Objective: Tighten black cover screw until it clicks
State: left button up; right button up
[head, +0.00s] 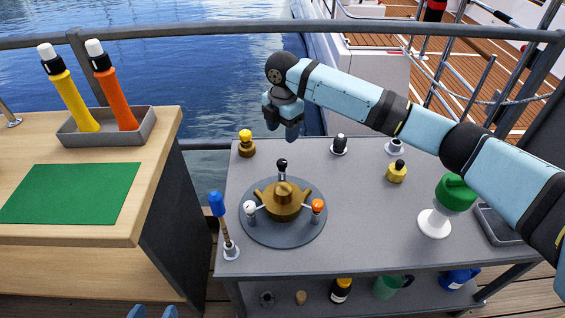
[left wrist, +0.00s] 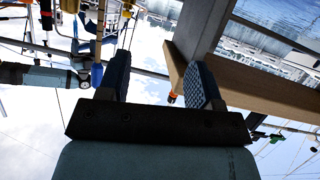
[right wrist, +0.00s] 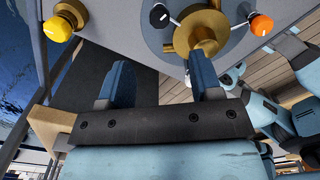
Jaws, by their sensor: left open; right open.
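The brass hub (head: 283,201) sits on a round grey plate (head: 283,238) on the grey table. Its black-topped screw (head: 282,163) stands at the back, with a white-topped one (head: 250,207) at left and an orange-topped one (head: 318,205) at right. In the right wrist view the black top (right wrist: 159,16) shows at the upper edge, beyond the fingertips. My right gripper (head: 284,120) is open and empty, above the table's back edge, apart from the black screw. My left gripper (head: 152,312) is open and empty at the bottom edge, with only its tips showing.
A yellow-topped brass piece (head: 246,143) and a black-topped piece (head: 339,144) stand behind the hub. The wooden bench (head: 150,150) is left, with a gap between.

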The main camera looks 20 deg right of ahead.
aim_at(283, 161)
notch_tip(283, 161, down, 10)
jog(key=b, duration=0.2)
jog(key=shift+b, duration=0.3)
pick_arm(q)
notch_tip(283, 161, up, 6)
jog(key=w+d+t+h, duration=0.2)
jog(key=shift+d+f+t, duration=0.2)
jog(key=shift+d+t, duration=0.15)
jog(key=shift+t, duration=0.05)
pick_arm(e)
jog(key=shift+f, duration=0.6)
jog(key=c, duration=0.9)
pick_arm(q)
jog(key=shift+r, duration=0.1)
pick_arm(e)
jog(key=shift+r, duration=0.1)
